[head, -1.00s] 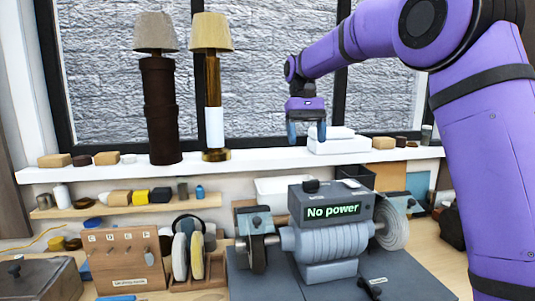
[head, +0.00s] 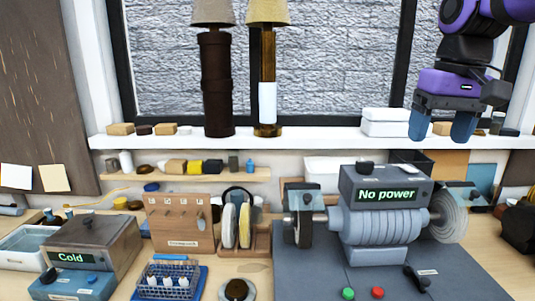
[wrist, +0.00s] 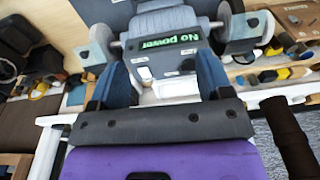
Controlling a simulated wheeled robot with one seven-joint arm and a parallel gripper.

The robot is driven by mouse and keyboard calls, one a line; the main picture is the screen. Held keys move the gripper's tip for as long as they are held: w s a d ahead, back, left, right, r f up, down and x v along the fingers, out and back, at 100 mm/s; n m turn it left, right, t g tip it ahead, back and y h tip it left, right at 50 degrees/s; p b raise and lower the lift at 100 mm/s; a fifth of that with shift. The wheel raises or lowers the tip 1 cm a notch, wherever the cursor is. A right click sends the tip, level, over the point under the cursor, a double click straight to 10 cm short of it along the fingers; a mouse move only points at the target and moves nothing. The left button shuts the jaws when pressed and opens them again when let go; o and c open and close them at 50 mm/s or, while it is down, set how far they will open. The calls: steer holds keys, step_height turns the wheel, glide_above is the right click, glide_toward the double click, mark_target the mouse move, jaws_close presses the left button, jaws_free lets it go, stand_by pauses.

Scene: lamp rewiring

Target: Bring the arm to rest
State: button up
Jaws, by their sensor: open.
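My gripper (head: 443,126) hangs at the upper right in the head view, its two blue fingers apart and pointing down, with nothing between them. It appears in front of the window sill at the right. In the wrist view my gripper (wrist: 165,80) shows both blue fingers spread, with the bench grinder (wrist: 168,40) seen beyond them. In the head view the grinder (head: 380,225) stands on a grey mat, its display reading "No power". My purple arm enters from the top right.
Two lamps, one dark (head: 216,85) and one brass (head: 267,95), stand on the white sill (head: 340,135). White boxes (head: 385,122) sit near my gripper.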

steer(key=s+d+f+t, duration=0.1)
steer(key=s+f+t, duration=0.1)
steer(key=s+f, duration=0.2)
steer(key=s+d+f+t, duration=0.1)
steer(key=s+f+t, duration=0.1)
steer(key=s, duration=0.7)
steer(key=shift+s+f, duration=0.35)
steer(key=shift+f, duration=0.55)
